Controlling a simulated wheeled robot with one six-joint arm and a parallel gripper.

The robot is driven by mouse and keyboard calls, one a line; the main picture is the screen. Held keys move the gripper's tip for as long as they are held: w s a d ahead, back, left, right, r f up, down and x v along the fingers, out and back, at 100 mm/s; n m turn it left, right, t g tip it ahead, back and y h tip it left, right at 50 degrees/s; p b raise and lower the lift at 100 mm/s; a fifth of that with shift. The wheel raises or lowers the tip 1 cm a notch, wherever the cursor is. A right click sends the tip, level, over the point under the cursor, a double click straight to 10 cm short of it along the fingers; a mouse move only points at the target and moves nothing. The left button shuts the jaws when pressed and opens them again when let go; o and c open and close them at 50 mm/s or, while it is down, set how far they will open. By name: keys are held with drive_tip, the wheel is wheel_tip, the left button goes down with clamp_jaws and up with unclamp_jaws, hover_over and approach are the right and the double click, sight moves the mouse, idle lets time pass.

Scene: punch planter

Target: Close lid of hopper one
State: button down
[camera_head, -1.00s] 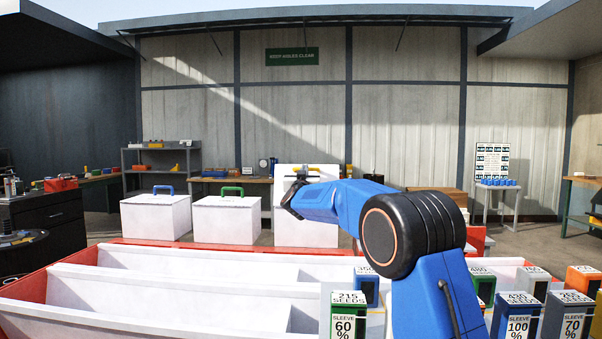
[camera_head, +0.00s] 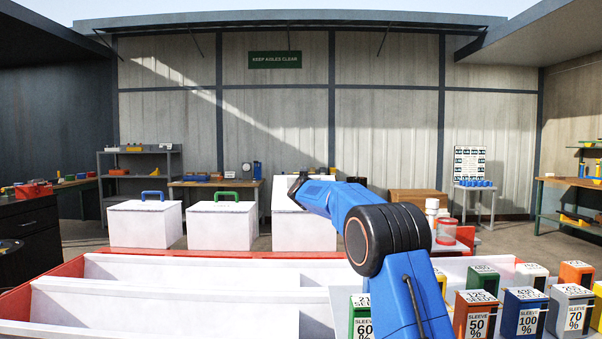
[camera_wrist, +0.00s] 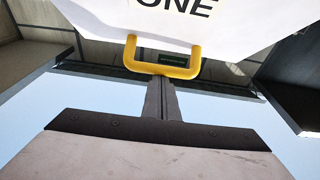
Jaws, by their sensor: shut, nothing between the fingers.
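Hopper one (camera_head: 304,232) is the white box on the right of three, behind the long red-edged trough. Its white lid (camera_head: 284,196) is tilted partly open, its upper edge above the other hoppers' lids. In the wrist view the lid (camera_wrist: 110,22) fills the top, with "ONE" in black and a yellow handle (camera_wrist: 163,72) at its edge. My gripper (camera_wrist: 160,84) is shut and empty, its fingertips at the middle of the yellow handle; I cannot tell whether they touch. In the head view my gripper (camera_head: 296,184) is at the lid, and the handle is hidden.
Two closed hoppers stand to the left, one with a blue handle (camera_head: 153,194) and one with a green handle (camera_head: 227,195). Seed boxes (camera_head: 520,312) crowd the front right. The white trough (camera_head: 150,300) lies between me and the hoppers.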

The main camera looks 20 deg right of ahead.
drive_tip(key=shift+w+d+f, duration=0.2)
drive_tip(key=shift+w+f, duration=0.2)
drive_tip(key=shift+w, duration=0.4)
drive_tip(key=shift+w+d+f, duration=0.25)
drive_tip(key=shift+w+f, duration=0.2)
drive_tip(key=shift+w, duration=0.4)
drive_tip(key=shift+w+d+f, duration=0.2)
drive_tip(key=shift+w+f, duration=0.2)
drive_tip(key=shift+w, duration=0.4)
